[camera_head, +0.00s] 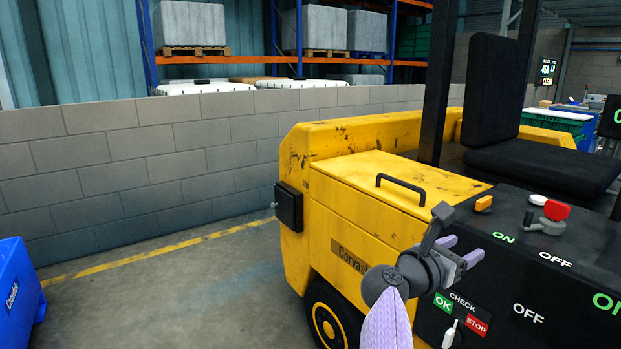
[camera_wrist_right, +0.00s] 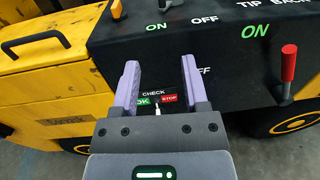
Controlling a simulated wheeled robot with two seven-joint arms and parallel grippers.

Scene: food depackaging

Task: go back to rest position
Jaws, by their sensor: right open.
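My right gripper (camera_head: 460,250) is open and empty, with its two purple fingers apart. It is in front of the black control panel (camera_head: 575,265) of the yellow forklift-like vehicle (camera_head: 370,190). In the right wrist view the open fingers of the right gripper (camera_wrist_right: 158,80) frame the CHECK label with its green OK and red STOP marks (camera_wrist_right: 168,98). A small white-tipped lever (camera_wrist_right: 157,110) shows between the fingers, and I cannot tell whether they touch it. My left gripper is not in view.
A red-knobbed lever (camera_head: 555,211) and an orange switch (camera_head: 484,203) stand on the panel. A black handle (camera_head: 400,184) rises from the yellow hood. A blue crate (camera_head: 15,295) is at the left edge. A grey block wall (camera_head: 150,160) runs behind. The floor between is clear.

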